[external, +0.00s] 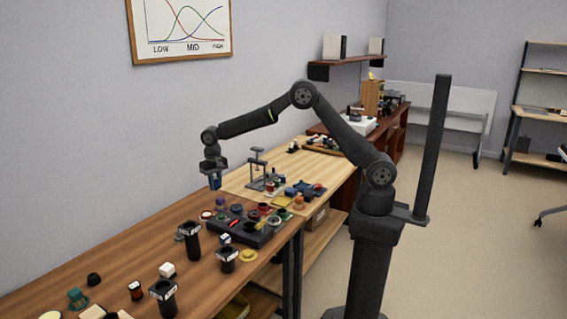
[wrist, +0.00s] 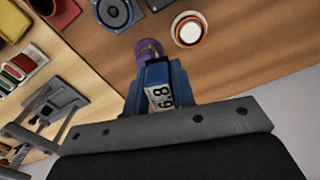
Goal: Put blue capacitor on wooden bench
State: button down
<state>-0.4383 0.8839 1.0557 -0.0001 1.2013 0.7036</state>
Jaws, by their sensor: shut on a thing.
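My gripper (external: 214,183) is shut on the blue capacitor (wrist: 158,84), which has a white label reading 6.8 in the wrist view. In the external view the capacitor is too small to tell from the fingers. My gripper holds it above the far part of the brown wooden bench (external: 130,245), near where the pale wooden bench (external: 315,168) begins. In the wrist view the brown wood shows below the capacitor, with a purple round part (wrist: 148,48) just beyond it; I cannot tell the height gap.
A dark tray (external: 250,238) with small parts and several black cups, one here (external: 190,240), stand on the brown bench. A metal stand (external: 258,170) is on the pale bench. A white, orange-ringed part (wrist: 189,30) and a blue speaker (wrist: 116,12) lie near the purple part.

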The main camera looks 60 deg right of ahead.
jog(key=s+a+m, duration=0.1)
jog(key=s+a, duration=0.1)
jog(key=a, duration=1.2)
send_over(182, 249)
jog(key=shift+m, duration=0.3)
jog(key=f, duration=0.6)
jog(key=shift+w+d+f, duration=0.15)
jog(key=shift+d+f, duration=0.05)
jog(key=shift+f, duration=0.05)
jog(key=shift+a+f, duration=0.2)
jog(key=shift+f, duration=1.9)
jog(key=shift+f, duration=0.2)
jog(key=c, duration=1.2)
grip_release()
jog(key=shift+r, duration=0.15)
